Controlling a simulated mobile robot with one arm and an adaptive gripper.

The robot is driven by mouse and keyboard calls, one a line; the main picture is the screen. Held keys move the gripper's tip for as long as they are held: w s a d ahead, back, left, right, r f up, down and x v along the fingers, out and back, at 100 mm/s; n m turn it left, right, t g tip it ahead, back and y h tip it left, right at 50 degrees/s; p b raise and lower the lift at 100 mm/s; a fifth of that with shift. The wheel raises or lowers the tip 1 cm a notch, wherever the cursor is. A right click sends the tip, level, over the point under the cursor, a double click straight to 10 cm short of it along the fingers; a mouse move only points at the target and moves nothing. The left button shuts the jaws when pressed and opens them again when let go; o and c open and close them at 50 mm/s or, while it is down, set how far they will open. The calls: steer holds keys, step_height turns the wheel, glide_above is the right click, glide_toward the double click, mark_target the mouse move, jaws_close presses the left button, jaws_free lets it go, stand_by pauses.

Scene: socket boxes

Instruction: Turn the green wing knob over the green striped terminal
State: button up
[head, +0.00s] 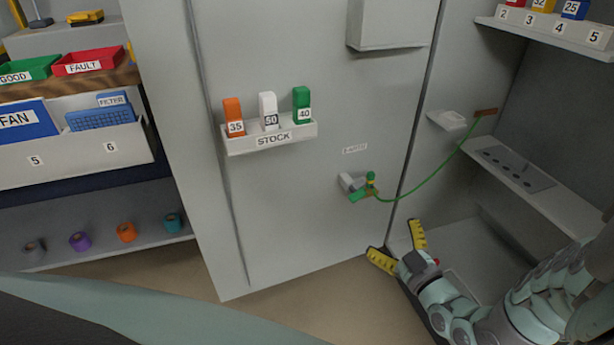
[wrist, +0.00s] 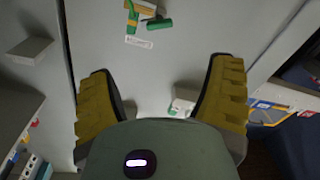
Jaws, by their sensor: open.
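A small green fitting with a yellowish part (head: 370,179) sits at a pale grey block on the grey panel, below a small white label. A green piece (head: 359,196) sticks out at its lower left. At this size I cannot clearly separate the wing knob from the striped terminal. In the wrist view green pieces (wrist: 159,23) show at the top edge, partly cut off, beside a yellowish piece and the label. My gripper (head: 398,247) is open and empty, low in front of the panel, below and right of the fitting. Its yellow fingers (wrist: 162,95) are wide apart.
A green cable (head: 432,182) runs from the fitting up right to a brown piece. A STOCK rack (head: 270,139) with orange, white and green blocks hangs upper left. A grey box (head: 391,22) is above. A shelf (head: 545,190) stands right. Panel around the fitting is mostly clear.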

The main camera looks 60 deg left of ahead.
mark_target(359, 198)
steer(key=b+x, duration=0.5)
steer(key=x, duration=0.8)
steer(key=shift+a+f, duration=0.15)
steer(key=shift+a, duration=0.05)
steer(key=shift+b+x, duration=0.45)
steer(key=shift+x, duration=0.35)
steer(key=shift+o, duration=0.2)
